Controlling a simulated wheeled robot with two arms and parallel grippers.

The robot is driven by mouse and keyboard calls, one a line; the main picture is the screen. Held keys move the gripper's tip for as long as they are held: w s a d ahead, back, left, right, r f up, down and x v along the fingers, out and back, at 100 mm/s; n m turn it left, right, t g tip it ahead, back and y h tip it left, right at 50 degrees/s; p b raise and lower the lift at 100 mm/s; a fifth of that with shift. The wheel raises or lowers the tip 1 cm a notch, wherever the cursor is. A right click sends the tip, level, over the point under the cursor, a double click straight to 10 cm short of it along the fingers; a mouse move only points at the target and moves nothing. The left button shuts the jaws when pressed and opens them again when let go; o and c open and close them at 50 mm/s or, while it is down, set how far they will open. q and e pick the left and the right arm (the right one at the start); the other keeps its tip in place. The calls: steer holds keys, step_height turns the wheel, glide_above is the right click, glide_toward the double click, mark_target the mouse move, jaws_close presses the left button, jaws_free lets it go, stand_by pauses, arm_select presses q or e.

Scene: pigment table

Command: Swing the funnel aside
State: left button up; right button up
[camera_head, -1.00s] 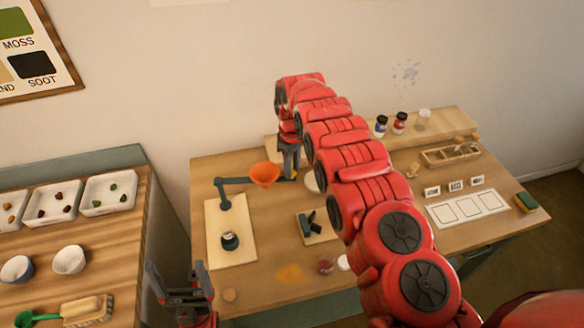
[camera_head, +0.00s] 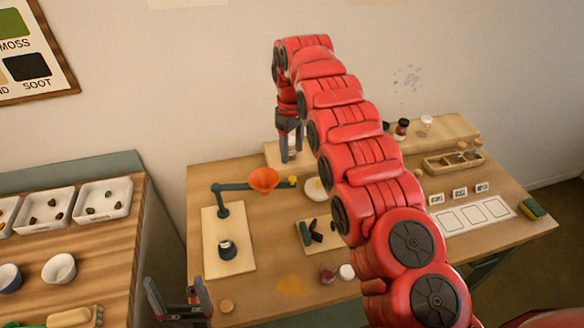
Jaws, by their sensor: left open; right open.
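The orange funnel (camera_head: 264,180) sits on a dark green swing arm (camera_head: 232,186) that rises from a light wooden board (camera_head: 238,256). A small yellow knob (camera_head: 293,181) shows at the funnel's right side. A small dark jar with a pale top (camera_head: 227,248) stands on the board, to the lower left of the funnel. My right gripper (camera_head: 290,158) is open, pointing down, just above and to the right of the funnel and knob, apart from them in the picture. My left gripper (camera_head: 179,296) is open and empty at the lower left, near the table's front edge.
My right arm covers the table's middle. A small wooden tray with dark pieces (camera_head: 314,236) and a round pale dish (camera_head: 315,188) lie right of the funnel. Several jars stand on a back shelf (camera_head: 452,125). A side bench (camera_head: 95,238) with white trays (camera_head: 103,200) is at left.

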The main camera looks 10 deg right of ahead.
step_height(320, 180, up, 8)
steer(key=p, duration=0.7)
steer(key=shift+r, duration=0.25)
steer(key=shift+w+f, duration=0.1)
steer(key=shift+w, duration=0.05)
